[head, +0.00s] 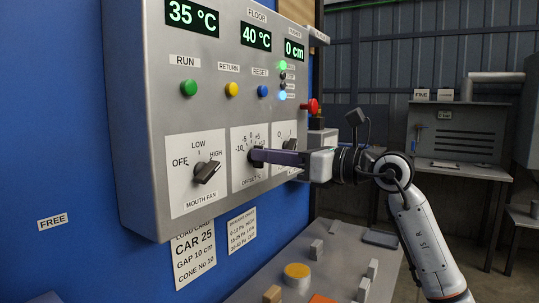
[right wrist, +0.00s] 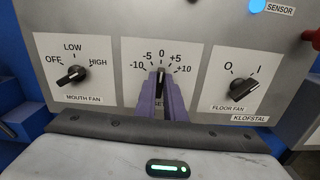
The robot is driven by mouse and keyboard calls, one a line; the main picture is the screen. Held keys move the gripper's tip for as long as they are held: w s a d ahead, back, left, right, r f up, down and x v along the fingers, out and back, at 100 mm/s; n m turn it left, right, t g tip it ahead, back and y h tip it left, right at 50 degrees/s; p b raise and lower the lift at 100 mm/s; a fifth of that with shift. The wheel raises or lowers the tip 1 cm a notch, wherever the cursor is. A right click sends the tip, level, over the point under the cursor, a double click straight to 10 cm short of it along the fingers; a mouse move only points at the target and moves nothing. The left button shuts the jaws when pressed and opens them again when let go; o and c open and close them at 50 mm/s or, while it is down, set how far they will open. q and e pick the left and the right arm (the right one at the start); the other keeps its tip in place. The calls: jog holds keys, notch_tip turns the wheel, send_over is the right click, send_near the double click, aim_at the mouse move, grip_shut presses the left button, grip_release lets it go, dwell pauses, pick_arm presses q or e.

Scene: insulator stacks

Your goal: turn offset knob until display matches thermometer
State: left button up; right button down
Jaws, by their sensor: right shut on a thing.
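The grey control panel has a left display (head: 192,16) reading 35 °C and a display labelled FLOOR (head: 256,36) reading 40 °C. The offset knob (right wrist: 161,78) is black, below a scale from -10 to +10, and its pointer is near 0. My right gripper (head: 258,156) reaches in from the right, its purple fingers shut on the offset knob. In the right wrist view the fingers (right wrist: 161,88) stand on both sides of the knob. I cannot make out a thermometer. My left gripper is not in view.
The mouth fan knob (head: 207,172) is left of the offset knob; the floor fan knob (right wrist: 243,88) is right of it. A red button (head: 312,106) juts from the panel's right side. Below is a grey table with small blocks and a yellow-topped round piece (head: 297,272).

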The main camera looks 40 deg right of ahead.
pick_arm(q)
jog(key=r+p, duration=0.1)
jog(key=p, duration=0.1)
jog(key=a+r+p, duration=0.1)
jog(key=p, duration=0.1)
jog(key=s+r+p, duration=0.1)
jog(key=p, duration=0.1)
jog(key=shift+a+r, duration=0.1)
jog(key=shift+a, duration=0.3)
pick_arm(e)
jog(key=m, duration=1.1)
jog(key=shift+w+d+f, duration=0.1)
jog(key=shift+d, duration=0.05)
jog(key=c, duration=1.8)
grip_release()
jog(key=shift+c, duration=0.2)
pick_arm(q)
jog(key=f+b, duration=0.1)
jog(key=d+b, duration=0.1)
jog(key=b, duration=0.1)
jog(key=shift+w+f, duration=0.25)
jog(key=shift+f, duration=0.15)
pick_arm(e)
jog(key=v, duration=1)
jog(key=shift+f, duration=0.2)
